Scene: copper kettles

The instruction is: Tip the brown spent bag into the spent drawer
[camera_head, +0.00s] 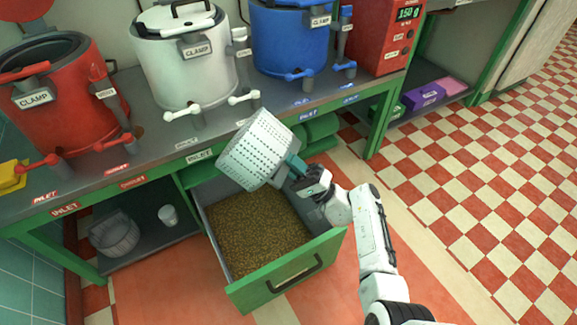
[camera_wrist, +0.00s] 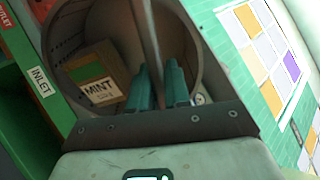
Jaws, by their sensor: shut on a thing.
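My gripper (camera_head: 296,165) is shut on the bar of a pale perforated basket (camera_head: 257,150), which it holds tilted above the open drawer. A brown bag (camera_wrist: 95,62) with a label reading MINT lies inside against the basket wall. The bag is hidden by the basket in the head view. The green-fronted drawer (camera_head: 290,276) is pulled out and filled with brown grains. No drawer label can be read.
The counter above carries a red kettle (camera_head: 62,95), a white kettle (camera_head: 185,60), a blue kettle (camera_head: 290,38) and a red machine (camera_head: 385,38) reading 150. The lower shelf holds another basket (camera_head: 114,236) and a white cup (camera_head: 168,214). Checkered floor at right is clear.

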